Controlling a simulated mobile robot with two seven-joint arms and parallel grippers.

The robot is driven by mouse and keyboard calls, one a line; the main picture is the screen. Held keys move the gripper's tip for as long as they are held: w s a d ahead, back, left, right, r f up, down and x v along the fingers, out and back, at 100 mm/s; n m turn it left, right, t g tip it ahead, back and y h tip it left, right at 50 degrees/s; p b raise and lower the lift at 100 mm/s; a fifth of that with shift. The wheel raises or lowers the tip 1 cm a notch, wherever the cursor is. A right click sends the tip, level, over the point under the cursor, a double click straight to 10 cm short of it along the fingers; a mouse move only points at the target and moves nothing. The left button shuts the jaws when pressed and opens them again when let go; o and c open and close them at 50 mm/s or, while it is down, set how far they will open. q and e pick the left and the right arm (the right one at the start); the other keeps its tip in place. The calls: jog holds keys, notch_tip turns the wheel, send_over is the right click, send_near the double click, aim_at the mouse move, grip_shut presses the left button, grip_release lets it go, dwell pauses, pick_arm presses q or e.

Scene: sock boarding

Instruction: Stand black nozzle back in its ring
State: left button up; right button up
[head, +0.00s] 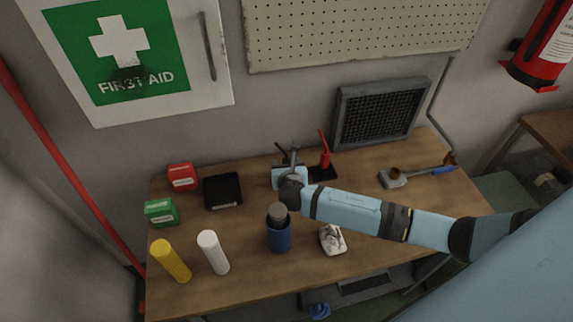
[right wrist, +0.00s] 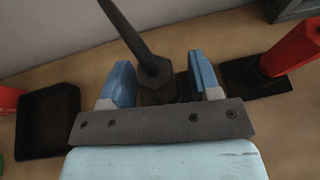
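The black nozzle (right wrist: 135,30) is a dark tapered spout on a wider faceted base (right wrist: 156,88), slanting to the upper left in the right wrist view. My right gripper (right wrist: 161,78) has its two blue fingers on either side of this base. The left finger looks close to the base and a narrow dark gap shows beside the right finger, so it looks open around it. In the head view the right gripper (head: 290,170) is over the back of the table and mostly hides the nozzle. I cannot make out the nozzle's ring. My left gripper is not in view.
A red nozzle (head: 324,157) stands on a black base just right of the gripper. A black tray (head: 222,191) lies to the left. A grey vent box (head: 380,112) stands behind.

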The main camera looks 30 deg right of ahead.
notch_tip(320, 180, up, 20)
jog(key=p, duration=0.1)
dwell(0.5)
